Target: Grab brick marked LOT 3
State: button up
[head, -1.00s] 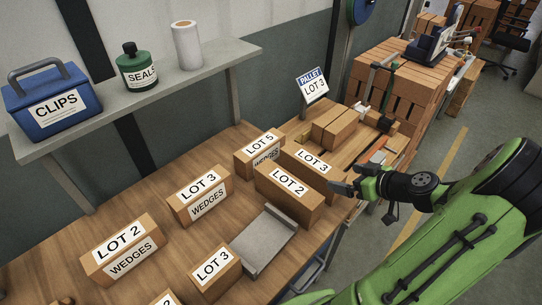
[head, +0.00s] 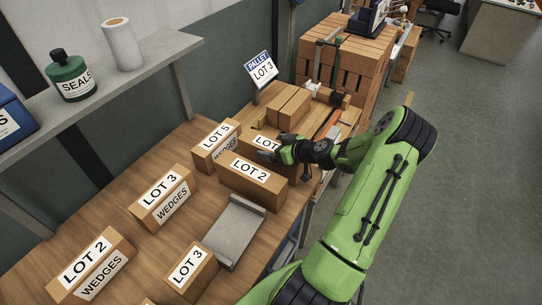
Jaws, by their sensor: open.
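A brick marked LOT 3 (head: 262,141) lies behind the LOT 2 brick (head: 248,177); only "LOT" of its label shows now, the rest hidden by my gripper (head: 266,154). My gripper is open, its dark fingers over the right part of that brick; whether they touch it is unclear. Another LOT 3 brick (head: 190,274) sits at the near edge. A brick marked LOT 3 and WEDGES (head: 163,200) stands at middle left. Other bricks are marked LOT 5 (head: 216,144) and LOT 2 WEDGES (head: 92,266).
A grey metal tray (head: 234,232) lies on the wooden bench (head: 125,170) in front of the LOT 2 brick. A PALLET LOT 3 sign (head: 261,69) stands behind two plain bricks (head: 282,106). A shelf (head: 150,56) with a SEALS jar (head: 71,77) overhangs the left.

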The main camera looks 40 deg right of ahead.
jog(key=shift+w+f, duration=0.15)
jog(key=shift+w, duration=0.1)
jog(key=shift+s, duration=0.15)
jog(key=shift+c, duration=0.3)
grip_shut()
